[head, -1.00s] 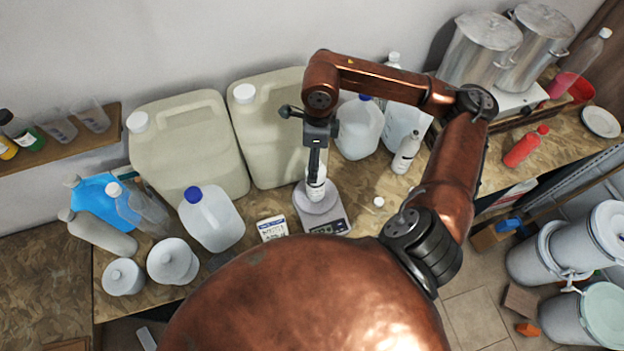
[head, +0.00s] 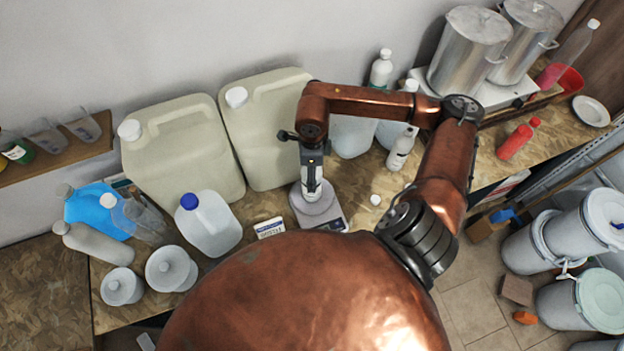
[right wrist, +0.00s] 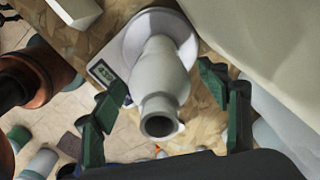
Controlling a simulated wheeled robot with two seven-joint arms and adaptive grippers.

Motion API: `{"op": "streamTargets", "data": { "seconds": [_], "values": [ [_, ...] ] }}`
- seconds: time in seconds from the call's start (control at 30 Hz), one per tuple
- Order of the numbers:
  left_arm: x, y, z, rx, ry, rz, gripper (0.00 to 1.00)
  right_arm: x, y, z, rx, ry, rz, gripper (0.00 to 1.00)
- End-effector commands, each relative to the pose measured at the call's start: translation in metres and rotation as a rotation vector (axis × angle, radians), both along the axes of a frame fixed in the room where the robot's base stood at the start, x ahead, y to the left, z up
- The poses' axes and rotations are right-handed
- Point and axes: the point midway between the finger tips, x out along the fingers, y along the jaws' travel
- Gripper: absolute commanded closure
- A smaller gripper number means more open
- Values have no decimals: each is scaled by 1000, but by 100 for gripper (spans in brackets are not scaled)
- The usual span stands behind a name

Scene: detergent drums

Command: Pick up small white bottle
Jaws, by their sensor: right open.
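The small white bottle (head: 312,189) stands upright on the round plate of a digital scale (head: 328,215) on the workbench. In the right wrist view the bottle (right wrist: 160,80) shows a narrow neck with an open, uncapped mouth pointing towards the camera. My right gripper (right wrist: 168,112) is open, its green-padded fingers on either side of the bottle with gaps between. In the head view the right gripper (head: 312,174) is at the bottle's upper part and hides some of it. My left gripper is not in view.
Two large beige canisters (head: 180,150) stand behind and left of the scale. A blue-capped jug (head: 208,225) and a small labelled box (head: 269,228) are to its left. A white cap (head: 375,200) and another white bottle (head: 401,148) are to its right.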

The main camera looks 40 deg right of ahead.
Motion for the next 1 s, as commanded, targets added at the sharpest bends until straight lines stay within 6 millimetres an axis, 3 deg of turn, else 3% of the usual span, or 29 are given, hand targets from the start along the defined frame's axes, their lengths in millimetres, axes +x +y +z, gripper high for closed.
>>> {"op": "streamTargets", "data": {
  "seconds": [0.2, 1.0],
  "values": [
    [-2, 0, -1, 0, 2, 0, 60, 0, 0, -1, 0, -1, 0, 33],
    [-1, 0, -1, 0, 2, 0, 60, 1, 0, 0, 0, -1, -1, 88]
  ]
}}
